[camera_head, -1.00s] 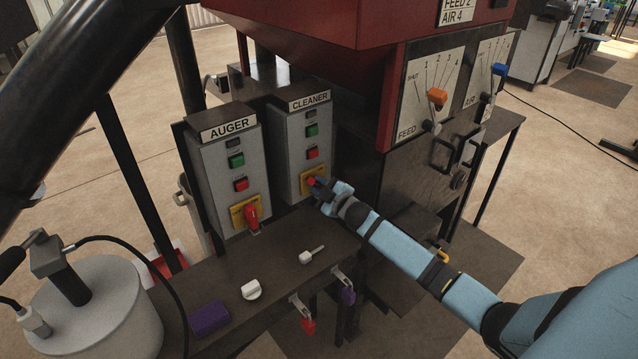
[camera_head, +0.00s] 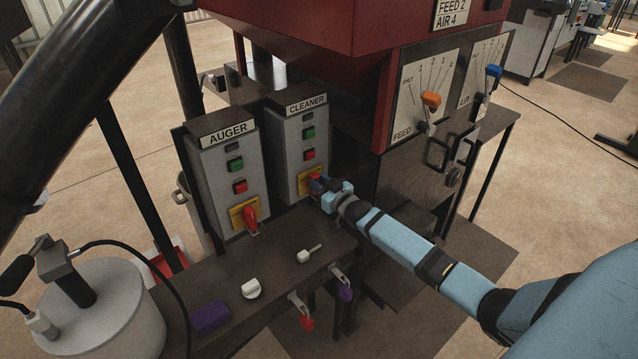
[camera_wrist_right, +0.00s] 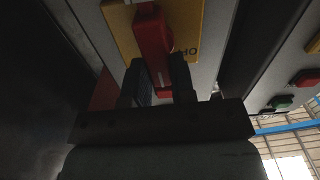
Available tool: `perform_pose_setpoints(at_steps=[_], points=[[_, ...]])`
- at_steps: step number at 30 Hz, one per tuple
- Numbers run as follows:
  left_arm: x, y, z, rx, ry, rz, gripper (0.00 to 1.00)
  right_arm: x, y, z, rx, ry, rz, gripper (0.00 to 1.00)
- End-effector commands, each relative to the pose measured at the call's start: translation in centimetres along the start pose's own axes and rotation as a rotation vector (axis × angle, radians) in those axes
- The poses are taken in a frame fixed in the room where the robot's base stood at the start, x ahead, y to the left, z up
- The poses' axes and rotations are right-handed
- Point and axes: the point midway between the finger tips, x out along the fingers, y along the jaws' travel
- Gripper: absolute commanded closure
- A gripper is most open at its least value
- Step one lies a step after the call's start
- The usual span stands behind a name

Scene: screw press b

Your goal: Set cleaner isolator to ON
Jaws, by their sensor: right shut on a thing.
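The cleaner box (camera_head: 296,148) is a grey panel labelled CLEANER, with green and red buttons above a yellow plate with a red isolator handle. My right gripper (camera_head: 321,186) is at that plate and mostly covers the handle in the head view. In the right wrist view the red handle (camera_wrist_right: 153,50) stands on the yellow plate (camera_wrist_right: 188,25), and the right gripper's fingers (camera_wrist_right: 160,82) are shut on it. The letters "OF" show on the plate beside the handle; the rest is hidden. My left gripper is not in view.
The auger box (camera_head: 223,170) with its own red handle (camera_head: 250,218) stands just left. On the bench (camera_head: 290,232) lie a purple block (camera_head: 210,316), a white knob (camera_head: 252,289) and a white-handled tool (camera_head: 306,256). Feed and air levers (camera_head: 431,100) are at the right.

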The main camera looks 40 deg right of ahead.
Motion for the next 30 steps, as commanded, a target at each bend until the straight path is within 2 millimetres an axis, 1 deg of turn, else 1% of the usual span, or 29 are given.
perform_pose_setpoints(at_steps=[7, 20, 21, 23, 24, 30], points=[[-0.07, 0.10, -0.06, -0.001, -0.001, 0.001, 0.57, -0.03, 0.08, 0.08, 0.058, -0.001, 0.000, 1.00], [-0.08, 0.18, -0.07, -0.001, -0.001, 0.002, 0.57, -0.02, 0.08, 0.09, 0.069, -0.001, 0.000, 1.00], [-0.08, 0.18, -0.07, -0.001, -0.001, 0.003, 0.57, -0.02, 0.08, 0.09, 0.069, -0.001, 0.000, 0.74], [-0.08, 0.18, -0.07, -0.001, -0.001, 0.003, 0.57, -0.02, 0.08, 0.09, 0.069, -0.001, 0.000, 0.60], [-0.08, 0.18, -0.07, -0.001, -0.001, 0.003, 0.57, -0.02, 0.08, 0.08, 0.069, -0.001, 0.000, 0.51], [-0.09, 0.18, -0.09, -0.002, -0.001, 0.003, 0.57, -0.01, 0.08, 0.05, 0.067, -0.001, 0.000, 0.51]])
